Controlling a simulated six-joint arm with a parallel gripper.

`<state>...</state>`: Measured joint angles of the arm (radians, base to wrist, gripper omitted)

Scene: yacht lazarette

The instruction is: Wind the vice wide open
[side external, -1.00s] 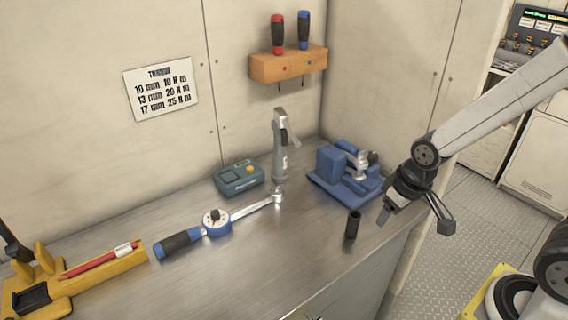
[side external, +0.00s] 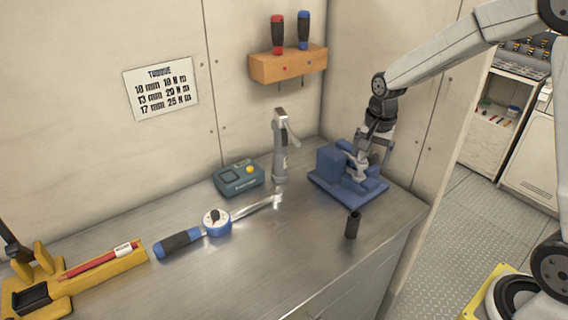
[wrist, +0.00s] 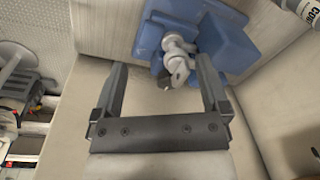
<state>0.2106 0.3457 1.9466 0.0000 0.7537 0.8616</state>
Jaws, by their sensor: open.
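The blue vice (side external: 328,166) stands on the right end of the metal bench, its jaw area partly hidden by my gripper in the side view. In the wrist view the blue vice (wrist: 226,42) is at the top. Its pale metal screw end and handle (wrist: 177,60) face me. My gripper (side external: 372,150) is over the vice's right part, pointing down. In the wrist view my gripper (wrist: 162,66) is open, with the handle in the space between its fingers, nearer the right one. I cannot tell how wide the vice jaws stand.
A black socket (side external: 353,225) stands in front of the vice. A grey upright tool (side external: 280,150), teal box (side external: 238,178) and torque wrench (side external: 216,222) are to the left. A wooden screwdriver rack (side external: 290,65) hangs above.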

